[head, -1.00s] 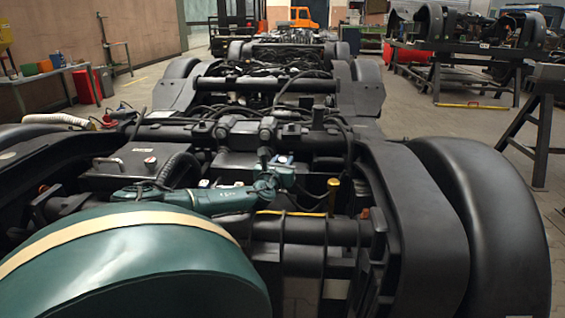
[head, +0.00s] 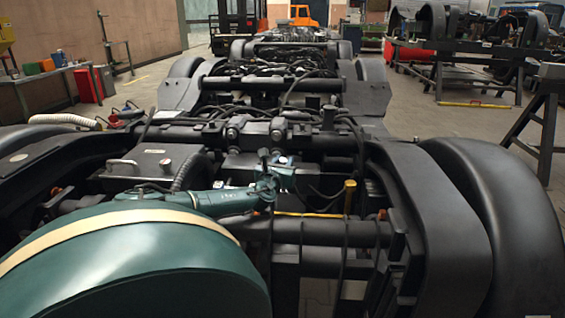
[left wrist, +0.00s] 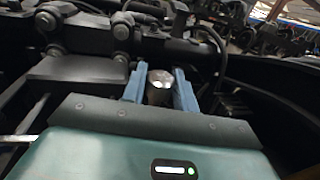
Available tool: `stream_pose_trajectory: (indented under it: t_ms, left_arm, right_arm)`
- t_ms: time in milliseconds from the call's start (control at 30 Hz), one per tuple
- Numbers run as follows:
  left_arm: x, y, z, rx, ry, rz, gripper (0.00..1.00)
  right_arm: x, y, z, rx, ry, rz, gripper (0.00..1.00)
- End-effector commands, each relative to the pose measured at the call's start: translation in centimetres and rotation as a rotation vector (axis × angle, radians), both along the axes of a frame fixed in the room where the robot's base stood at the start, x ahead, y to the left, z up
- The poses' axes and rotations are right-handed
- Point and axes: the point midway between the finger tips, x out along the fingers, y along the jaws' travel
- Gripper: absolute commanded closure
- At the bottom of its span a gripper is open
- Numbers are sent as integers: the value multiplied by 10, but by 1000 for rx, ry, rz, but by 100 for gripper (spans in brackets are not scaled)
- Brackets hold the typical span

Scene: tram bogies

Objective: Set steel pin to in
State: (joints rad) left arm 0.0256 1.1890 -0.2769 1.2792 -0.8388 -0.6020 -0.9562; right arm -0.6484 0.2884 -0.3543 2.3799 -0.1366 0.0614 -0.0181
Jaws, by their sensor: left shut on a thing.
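The steel pin (left wrist: 160,80) shows its bright round end in the left wrist view, between the two blue fingers of my left gripper (left wrist: 160,92). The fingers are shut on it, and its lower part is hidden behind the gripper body. In the head view my left gripper (head: 283,170) is small, over the middle of the near dark bogie (head: 315,232); the pin is hard to make out there. I cannot tell whether the pin touches the bogie or sits in any hole. My right gripper is not in view.
A yellow upright piece (head: 349,195) stands right of my left gripper. Black hoses and cross tubes crowd the bogie frame beyond. A large black wheel cover (head: 500,220) is at the right. Open floor lies right of the bogies, with a trestle (head: 540,125).

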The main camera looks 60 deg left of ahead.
Motion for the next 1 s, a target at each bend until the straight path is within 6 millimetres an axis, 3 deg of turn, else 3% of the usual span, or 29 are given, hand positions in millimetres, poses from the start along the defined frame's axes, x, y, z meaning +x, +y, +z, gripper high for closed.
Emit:
stream_pose_trajectory:
  t_ms: [167, 200, 433, 767, 1000]
  left_arm:
    - [-3, 5, -1, 3, 1, 15, 100]
    - [-4, 5, -1, 3, 1, 16, 70]
    - [-3, 4, -1, 3, 1, 13, 51]
    - [-4, 1, 0, 2, 2, 9, 50]
    - [-25, -15, 2, 2, 7, 7, 50]
  right_arm:
    - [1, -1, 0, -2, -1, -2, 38]
    - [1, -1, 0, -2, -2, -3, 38]
    - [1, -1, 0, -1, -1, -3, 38]
    - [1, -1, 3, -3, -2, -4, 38]
    - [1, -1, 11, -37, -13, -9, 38]
